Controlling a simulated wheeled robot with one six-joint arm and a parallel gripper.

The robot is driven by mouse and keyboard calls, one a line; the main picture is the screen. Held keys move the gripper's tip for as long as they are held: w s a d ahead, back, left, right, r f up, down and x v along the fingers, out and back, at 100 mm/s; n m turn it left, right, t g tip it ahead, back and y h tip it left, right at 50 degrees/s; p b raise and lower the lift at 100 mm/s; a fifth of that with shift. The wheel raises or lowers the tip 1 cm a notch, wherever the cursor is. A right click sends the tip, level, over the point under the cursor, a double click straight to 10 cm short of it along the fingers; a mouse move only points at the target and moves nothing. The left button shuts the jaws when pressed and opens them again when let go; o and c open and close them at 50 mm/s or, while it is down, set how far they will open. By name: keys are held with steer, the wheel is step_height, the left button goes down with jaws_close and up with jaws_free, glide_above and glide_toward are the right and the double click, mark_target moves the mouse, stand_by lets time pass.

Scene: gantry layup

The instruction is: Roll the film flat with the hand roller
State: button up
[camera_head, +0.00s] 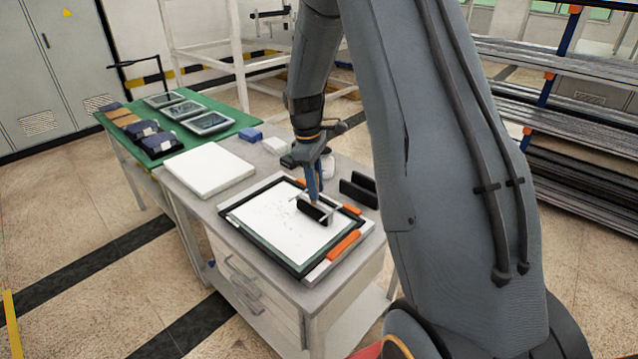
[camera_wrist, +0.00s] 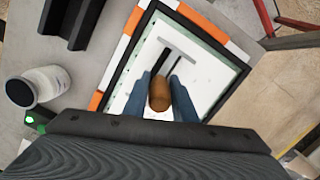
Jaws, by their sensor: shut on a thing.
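The hand roller has a black barrel (camera_head: 312,212) and a light grey bracket. Its brown handle (camera_wrist: 159,94) shows in the wrist view, with the T-shaped grey bracket (camera_wrist: 180,49) beyond it. My gripper (camera_head: 313,185) points down and is shut on the handle, between its blue fingers. The white film (camera_head: 268,222) lies in a dark-edged frame (camera_head: 296,270) with orange and white edge pieces. Small dark specks or marks show near the film's middle. The roller is over the film's right part; I cannot tell whether the barrel touches it.
A black angled holder (camera_head: 358,190) stands empty right of the frame. A white jar (camera_wrist: 40,85) is nearby. A thick white slab (camera_head: 210,172) lies left of the frame. A green table (camera_head: 205,139) holds tablets and dark packs. Loaded metal racks (camera_head: 560,120) stand at right.

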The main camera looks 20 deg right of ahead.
steer(key=s+a+p, duration=0.3)
steer(key=s+a, duration=0.1)
steer(key=a, duration=0.7)
steer(key=shift+s, duration=0.3)
stand_by(1.2)
step_height(320, 180, up, 5)
steer(key=p, duration=0.3)
stand_by(0.4)
